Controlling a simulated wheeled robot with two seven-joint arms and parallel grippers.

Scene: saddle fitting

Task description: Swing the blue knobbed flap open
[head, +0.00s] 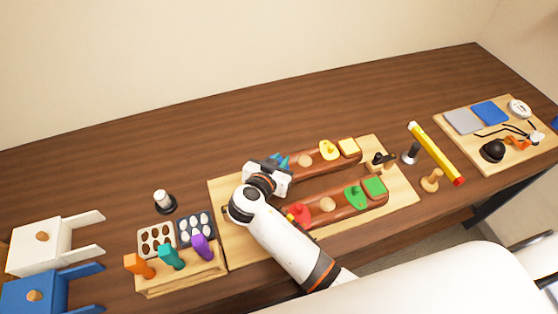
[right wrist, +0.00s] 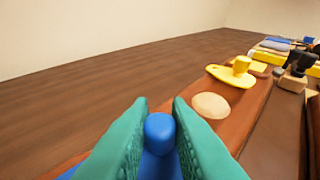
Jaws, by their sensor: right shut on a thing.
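The blue flap's round knob (right wrist: 160,130) stands between the teal fingers of my right gripper (right wrist: 160,120) in the right wrist view. The fingers are shut on the knob from both sides. A little of the blue flap shows below the knob; the fingers hide most of it. In the head view my right gripper (head: 283,163) is over the left end of the far brown beam (head: 317,162), and its wrist hides the flap there. My left gripper is not in view.
On the same beam are a pale disc (head: 305,160), a yellow knobbed flap (head: 329,150) and a yellow block (head: 348,147). A nearer beam carries red (head: 298,215) and green (head: 355,197) flaps. The table behind is clear.

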